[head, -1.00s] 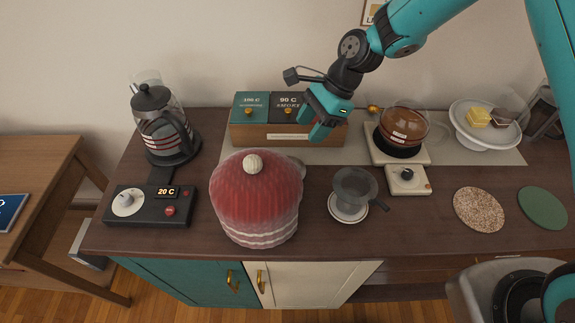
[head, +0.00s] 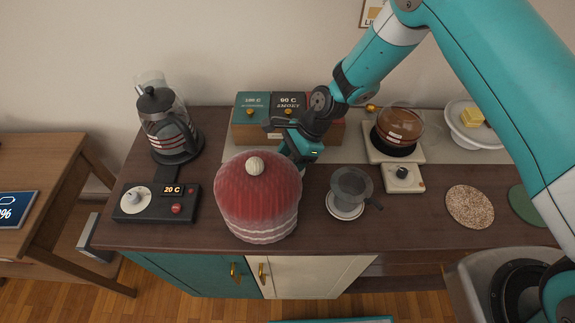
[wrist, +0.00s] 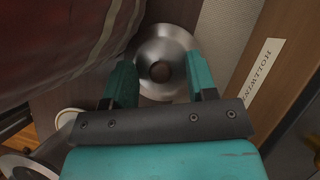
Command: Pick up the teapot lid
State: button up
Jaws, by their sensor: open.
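The teapot lid (wrist: 160,48) is a round silver metal disc with a dark knob, lying on the counter in the wrist view. My gripper (wrist: 160,80) is open above it, one teal finger to each side of the knob; I cannot tell whether they touch the lid. In the head view my gripper (head: 295,160) is low behind the red cozy, and the lid is hidden there by gripper and cozy.
The red knitted cozy (head: 258,200) stands close to my gripper's left. Tea boxes (head: 267,112) on a wooden stand are behind it. A dripper (head: 351,186) on a saucer and a glass pot (head: 400,127) on a warmer stand to the right.

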grip_shut()
jog(key=shift+d+b, duration=0.1)
jog(key=shift+b, duration=0.2)
